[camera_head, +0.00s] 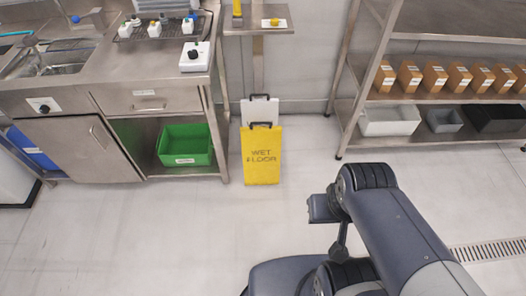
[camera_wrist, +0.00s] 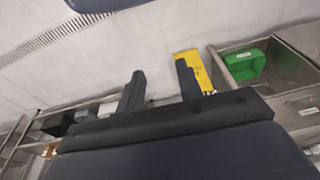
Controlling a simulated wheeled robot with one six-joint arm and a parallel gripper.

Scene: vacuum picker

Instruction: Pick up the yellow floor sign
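The yellow floor sign (camera_head: 262,160), marked "WET FLOOR", stands upright on the floor between the steel counter and the shelf rack, with a dark handle on top. In the wrist view the yellow sign (camera_wrist: 193,68) shows beyond the fingers, partly hidden by the right one. My gripper (camera_wrist: 158,85) has its two dark fingers spread apart with nothing between them. It is apart from the sign. In the head view my arm is at the lower right and the fingers cannot be made out clearly.
A white panel (camera_head: 259,106) with a dark handle stands just behind the sign. The steel counter (camera_head: 150,101) with a green bin (camera_head: 185,146) is to its left. The shelf rack (camera_head: 430,143) with boxes and bins is to its right. The floor in front is clear.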

